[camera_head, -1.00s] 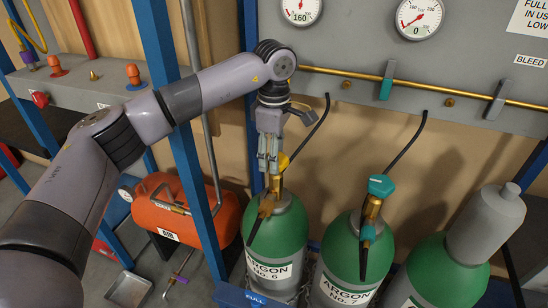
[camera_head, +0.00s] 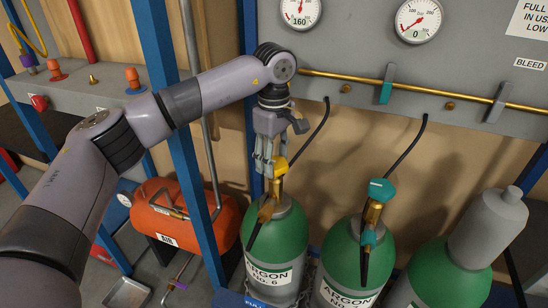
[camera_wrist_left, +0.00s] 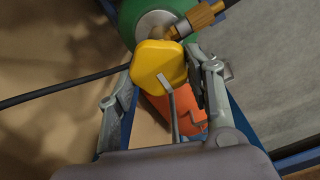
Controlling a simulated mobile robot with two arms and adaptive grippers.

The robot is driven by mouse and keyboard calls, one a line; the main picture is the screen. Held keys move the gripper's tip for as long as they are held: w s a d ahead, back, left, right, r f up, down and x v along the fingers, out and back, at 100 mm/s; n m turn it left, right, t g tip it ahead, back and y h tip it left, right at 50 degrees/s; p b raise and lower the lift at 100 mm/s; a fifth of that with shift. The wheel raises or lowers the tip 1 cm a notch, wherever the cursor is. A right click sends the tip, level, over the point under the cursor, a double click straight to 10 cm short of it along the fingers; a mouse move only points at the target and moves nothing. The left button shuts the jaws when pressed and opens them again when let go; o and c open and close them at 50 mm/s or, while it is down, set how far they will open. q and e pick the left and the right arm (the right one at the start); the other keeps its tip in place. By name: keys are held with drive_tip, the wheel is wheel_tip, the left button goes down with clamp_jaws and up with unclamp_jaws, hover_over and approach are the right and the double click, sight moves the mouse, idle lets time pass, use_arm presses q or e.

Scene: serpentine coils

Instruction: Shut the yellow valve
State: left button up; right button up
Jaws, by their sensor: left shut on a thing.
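The yellow valve (camera_head: 281,166) is a rounded yellow handwheel on top of the green cylinder labelled ARGON No. 6 (camera_head: 277,235). My left gripper (camera_head: 268,168) comes down on it from above. In the left wrist view the yellow handwheel (camera_wrist_left: 158,65) sits between the two fingers, and the gripper is shut on it. A brass fitting (camera_wrist_left: 203,17) shows just beyond it. The fingers hide part of the handwheel in the head view. My right gripper is not in view.
ARGON No. 7 (camera_head: 357,255), with a teal valve (camera_head: 381,190), stands to the right, then a capped green cylinder (camera_head: 445,265). An orange tank (camera_head: 185,215) and blue posts (camera_head: 165,90) stand left. A grey gauge panel (camera_head: 440,65) is behind. Black hoses (camera_head: 312,130) run up to it.

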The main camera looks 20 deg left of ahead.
use_arm(q)
drive_tip(key=shift+r, duration=0.1)
drive_tip(key=o, duration=1.2)
wheel_tip(320, 180, up, 12)
drive_tip(key=shift+f, duration=0.1)
